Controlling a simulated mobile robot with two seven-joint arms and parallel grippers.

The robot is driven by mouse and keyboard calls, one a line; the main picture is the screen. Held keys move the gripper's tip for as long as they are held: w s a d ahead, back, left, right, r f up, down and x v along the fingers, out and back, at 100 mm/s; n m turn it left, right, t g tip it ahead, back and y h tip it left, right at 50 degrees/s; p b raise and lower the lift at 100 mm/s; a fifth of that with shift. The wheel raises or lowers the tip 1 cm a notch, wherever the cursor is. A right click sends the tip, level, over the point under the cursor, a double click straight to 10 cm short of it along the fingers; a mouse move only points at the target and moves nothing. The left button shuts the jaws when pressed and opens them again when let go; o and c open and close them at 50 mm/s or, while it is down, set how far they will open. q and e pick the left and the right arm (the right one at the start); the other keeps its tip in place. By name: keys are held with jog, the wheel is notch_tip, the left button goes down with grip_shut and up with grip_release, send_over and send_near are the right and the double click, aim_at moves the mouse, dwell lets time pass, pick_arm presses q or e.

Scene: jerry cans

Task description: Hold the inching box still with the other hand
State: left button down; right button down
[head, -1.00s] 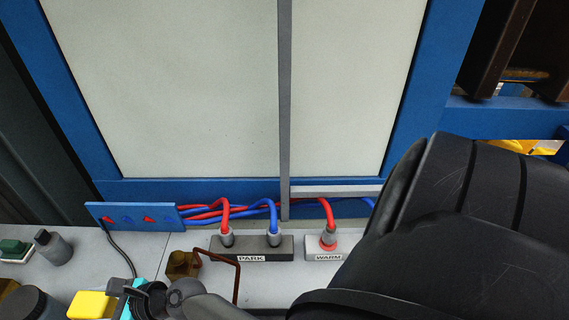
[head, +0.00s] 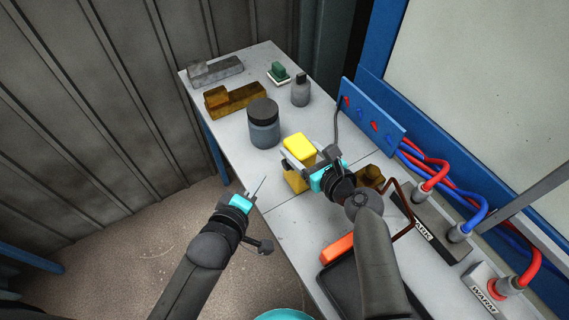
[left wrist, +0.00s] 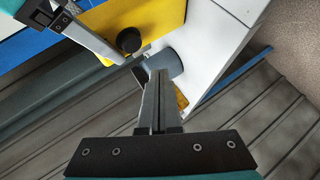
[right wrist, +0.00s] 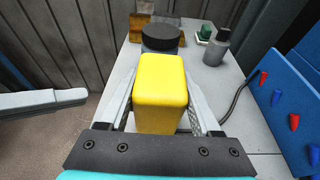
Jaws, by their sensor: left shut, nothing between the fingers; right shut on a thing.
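The inching box is a yellow block (head: 299,148) near the table's front edge; I cannot tell if it touches the table. In the left wrist view its face (left wrist: 160,25) bears a round black button. My right gripper (head: 306,164) is shut on it, with one finger along each side in the right wrist view (right wrist: 160,100). My left gripper (head: 262,184) is shut and empty, out past the table edge, apart from the box. Its closed fingers (left wrist: 158,85) point below the button in the left wrist view.
A dark-lidded jar (head: 264,125) stands behind the box, with a grey bottle (head: 301,92) and brown block (head: 235,100) beyond. A blue panel (head: 372,115), cables, the PARK socket block (head: 425,210) and a bent brown rod (head: 402,222) are at right. Open floor lies left.

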pick_arm(q)
jog(key=shift+w+d, duration=0.5)
jog(key=shift+d, duration=0.25)
jog(key=shift+w+d, duration=0.5)
jog(key=shift+d, duration=0.2)
pick_arm(e)
jog(key=shift+s+f, duration=0.1)
jog(key=shift+f, duration=0.2)
pick_arm(q)
jog(key=shift+w+d, duration=0.1)
dwell(0.6)
jog(key=shift+w+d, duration=0.2)
jog(key=shift+w+d, duration=0.3)
jog(key=shift+d, duration=0.15)
dwell(1.2)
jog(key=shift+s+a, duration=0.6)
jog(key=shift+a, duration=0.15)
jog(key=s+a, duration=0.1)
jog(key=a, duration=0.1)
jog(key=s+a, duration=0.2)
dwell(0.5)
